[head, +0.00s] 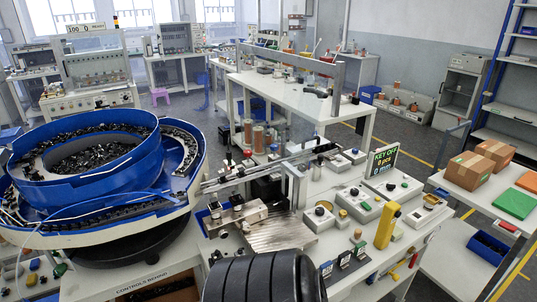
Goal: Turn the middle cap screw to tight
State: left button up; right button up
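I cannot pick out the middle cap screw with certainty. A metal block (236,216) on the white bench carries small dark-topped round parts, one at its left (214,209) and one further right (237,201). They are too small to tell whether they are cap screws or how tight they sit. A large blue bowl feeder (88,165) full of dark connectors stands at the left, with a rail (240,178) leading from its right side.
A yellow upright part (387,226), several grey control boxes (358,203) and a "KEY OFF" sign (384,159) stand on the bench's right. Cardboard boxes (467,171) sit on a right-hand table.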

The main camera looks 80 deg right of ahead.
aim_at(245, 226)
jog(key=i+z, duration=0.1)
jog(key=z, duration=0.3)
jog(key=i+z, duration=0.15)
jog(key=z, duration=0.3)
jog(key=i+z, duration=0.1)
jog(key=z, duration=0.3)
jog(key=i+j+z, duration=0.1)
jog(key=z, duration=0.35)
jog(key=j+z, duration=0.1)
jog(key=z, duration=0.3)
jog(key=i+j, duration=0.05)
